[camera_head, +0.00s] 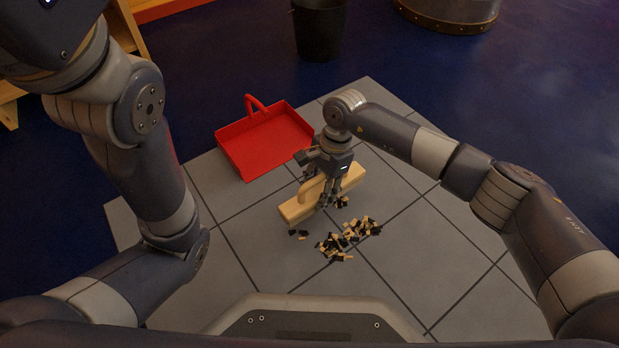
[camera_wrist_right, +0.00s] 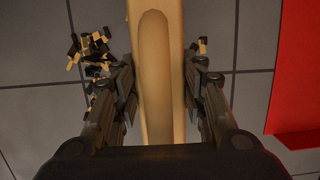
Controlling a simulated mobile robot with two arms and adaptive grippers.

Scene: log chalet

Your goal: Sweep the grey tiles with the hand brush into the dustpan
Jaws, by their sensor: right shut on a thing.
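The hand brush (camera_head: 296,208), pale wood with a raised handle, is at the middle of the grey tiles (camera_head: 407,231). My right gripper (camera_head: 328,199) is shut on its handle, and the right wrist view shows the wooden handle (camera_wrist_right: 155,75) between both fingers (camera_wrist_right: 160,105). The red dustpan (camera_head: 262,140) lies on the tiles behind and left of the brush, and its edge shows in the right wrist view (camera_wrist_right: 296,80). A pile of black and tan bits (camera_head: 347,238) lies in front of the brush. My left arm is at the left; its gripper is out of view.
A dark bucket (camera_head: 319,30) stands on the blue floor (camera_head: 391,62) behind the tiles. A large round metal-rimmed tub (camera_head: 447,14) is at the back right. Wooden furniture (camera_head: 128,30) is at the back left. The tiles right of the pile are clear.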

